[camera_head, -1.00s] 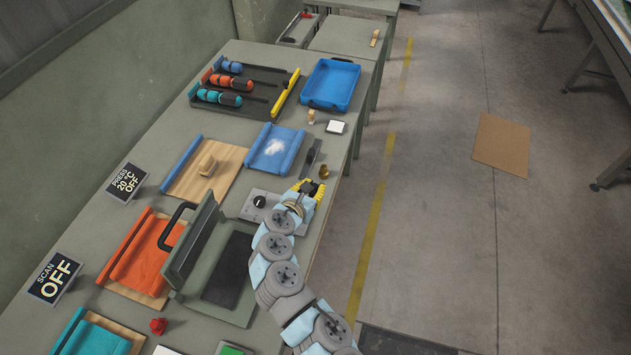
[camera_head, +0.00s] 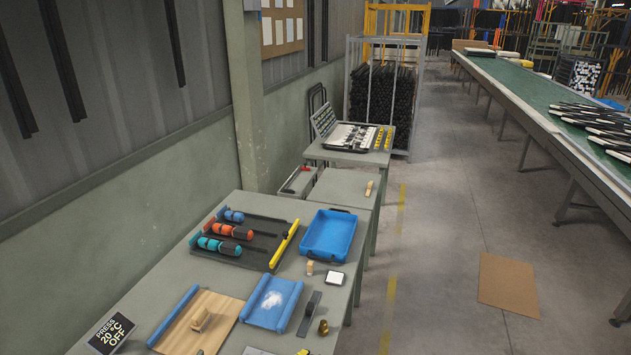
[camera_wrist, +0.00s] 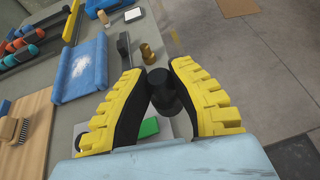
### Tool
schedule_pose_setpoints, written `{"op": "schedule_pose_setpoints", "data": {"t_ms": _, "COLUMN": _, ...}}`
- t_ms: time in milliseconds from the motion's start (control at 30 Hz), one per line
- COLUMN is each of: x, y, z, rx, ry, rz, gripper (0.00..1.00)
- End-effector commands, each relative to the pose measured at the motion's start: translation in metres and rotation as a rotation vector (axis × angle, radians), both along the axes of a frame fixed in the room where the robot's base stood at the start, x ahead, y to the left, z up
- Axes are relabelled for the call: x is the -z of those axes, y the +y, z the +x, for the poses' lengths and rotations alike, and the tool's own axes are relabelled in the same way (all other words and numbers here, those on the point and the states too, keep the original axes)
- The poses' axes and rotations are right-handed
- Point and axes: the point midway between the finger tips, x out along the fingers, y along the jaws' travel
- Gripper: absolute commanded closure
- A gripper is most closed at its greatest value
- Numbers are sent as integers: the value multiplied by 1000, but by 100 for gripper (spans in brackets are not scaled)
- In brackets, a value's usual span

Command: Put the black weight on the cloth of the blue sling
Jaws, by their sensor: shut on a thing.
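My gripper (camera_wrist: 158,100) shows in the wrist view with its yellow ridged fingers closed around a black weight (camera_wrist: 164,95). The weight is a dark cylinder with a narrower knob, held above the table. The blue sling (camera_head: 262,314) lies flat on the table in the head view, with rolled edges and a white patch on its cloth. In the wrist view the blue sling (camera_wrist: 73,84) is to the left of my gripper, apart from the weight. In the head view only a bit of yellow at the bottom edge may be my gripper.
A brass weight (camera_head: 323,328) and a dark flat tool (camera_head: 308,315) stand right of the sling. A wooden board with a brush (camera_head: 199,319) lies left of it. Behind are a blue tray (camera_head: 329,236), a roller rack (camera_head: 240,237) and a white square (camera_head: 334,279).

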Motion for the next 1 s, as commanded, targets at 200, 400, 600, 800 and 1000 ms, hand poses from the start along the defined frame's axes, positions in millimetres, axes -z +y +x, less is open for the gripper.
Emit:
{"op": "schedule_pose_setpoints", "data": {"t_ms": 200, "x": -2, "y": -15, "z": -1, "rx": -142, "ry": -1, "rz": -12, "gripper": 100}}
{"op": "schedule_pose_setpoints", "data": {"t_ms": 400, "x": 0, "y": -15, "z": -13, "rx": -292, "ry": 1, "rz": -11, "gripper": 100}}
{"op": "schedule_pose_setpoints", "data": {"t_ms": 600, "x": 2, "y": -14, "z": -29, "rx": -409, "ry": 1, "rz": 2, "gripper": 100}}
{"op": "schedule_pose_setpoints", "data": {"t_ms": 800, "x": -26, "y": -12, "z": -46, "rx": -411, "ry": 7, "rz": -6, "gripper": 100}}
{"op": "schedule_pose_setpoints", "data": {"t_ms": 1000, "x": -52, "y": -14, "z": -65, "rx": -412, "ry": 10, "rz": -9, "gripper": 100}}
